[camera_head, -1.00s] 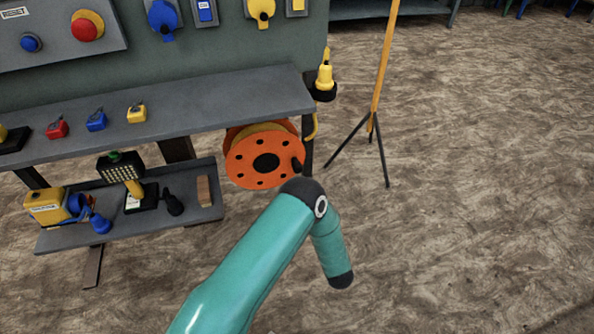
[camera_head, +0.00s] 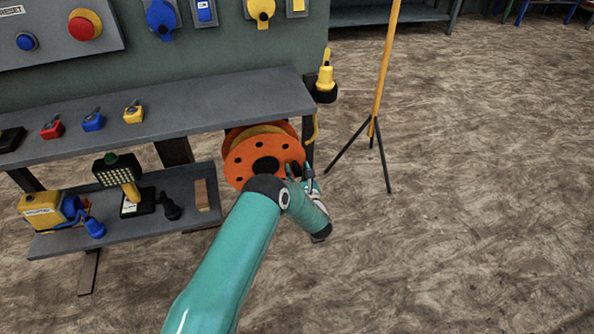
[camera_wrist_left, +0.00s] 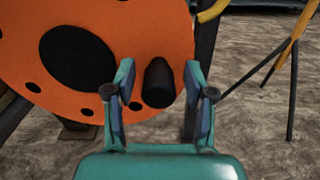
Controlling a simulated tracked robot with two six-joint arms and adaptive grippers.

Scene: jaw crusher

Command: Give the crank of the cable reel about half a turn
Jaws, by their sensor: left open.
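The cable reel (camera_head: 245,157) is an orange disc with a black hub and small dark holes, mounted under the right end of the bench. In the left wrist view the reel (camera_wrist_left: 140,28) fills the upper left. Its crank handle (camera_wrist_left: 158,82) is a dark, rounded knob standing out from the lower right of the disc. My left gripper (camera_wrist_left: 159,92) is open, with one finger on each side of the knob, and no clear contact shows. In the head view the gripper (camera_head: 301,175) is at the reel's right edge and the handle is mostly hidden. My right gripper is not in view.
The grey bench (camera_head: 200,110) is above the reel, with a dark leg (camera_head: 308,140) just right of it. A tripod with an orange pole (camera_head: 380,90) stands to the right. The floor in front is clear.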

